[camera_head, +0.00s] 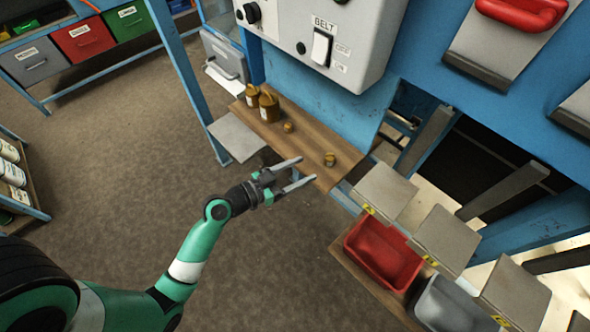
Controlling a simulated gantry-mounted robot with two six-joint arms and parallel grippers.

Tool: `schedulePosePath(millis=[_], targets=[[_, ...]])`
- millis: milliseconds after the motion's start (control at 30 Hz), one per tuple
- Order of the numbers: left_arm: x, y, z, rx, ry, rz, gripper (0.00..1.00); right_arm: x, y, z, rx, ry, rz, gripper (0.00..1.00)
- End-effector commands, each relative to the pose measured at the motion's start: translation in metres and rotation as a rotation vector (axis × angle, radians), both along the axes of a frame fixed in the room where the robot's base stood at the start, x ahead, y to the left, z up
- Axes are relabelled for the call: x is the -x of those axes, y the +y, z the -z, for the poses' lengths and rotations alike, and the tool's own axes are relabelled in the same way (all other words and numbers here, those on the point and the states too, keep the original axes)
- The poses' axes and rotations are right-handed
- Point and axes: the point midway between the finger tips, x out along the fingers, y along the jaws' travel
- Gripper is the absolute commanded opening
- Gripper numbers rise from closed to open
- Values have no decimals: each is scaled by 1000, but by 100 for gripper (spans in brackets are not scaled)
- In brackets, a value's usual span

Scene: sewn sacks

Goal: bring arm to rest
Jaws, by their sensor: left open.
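My left gripper (293,174) shows near the middle of the camera_head view, at the end of my green and white left arm. Its two long grey fingers are apart with nothing between them. They point right, at the front edge of a narrow wooden shelf (300,140). The right gripper is not in the picture. No sewn sack can be made out in this view.
On the shelf stand two brown bottles (269,106) and two small brown pieces, one at the middle (288,127) and one near the right end (330,159). A red bin (383,253) and a grey bin (447,306) sit lower right. Open floor (120,150) lies left.

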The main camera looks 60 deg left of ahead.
Motion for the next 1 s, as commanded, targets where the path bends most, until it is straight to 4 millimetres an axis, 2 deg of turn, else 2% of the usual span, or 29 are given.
schedulePosePath(millis=[100,200,733,800,867,967,1000], targets=[[15,0,-2,1,1,-2,66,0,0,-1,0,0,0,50],[19,0,-3,-1,-1,0,66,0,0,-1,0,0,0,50],[19,0,-3,-1,-1,1,66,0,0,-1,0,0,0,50],[17,-5,-5,-1,-2,14,66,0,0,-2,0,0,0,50],[9,-14,-16,-13,-19,42,66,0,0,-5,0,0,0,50],[-18,-32,-59,-57,-98,112,66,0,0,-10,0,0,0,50],[-30,-42,-85,-84,-146,145,66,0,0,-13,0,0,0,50]])
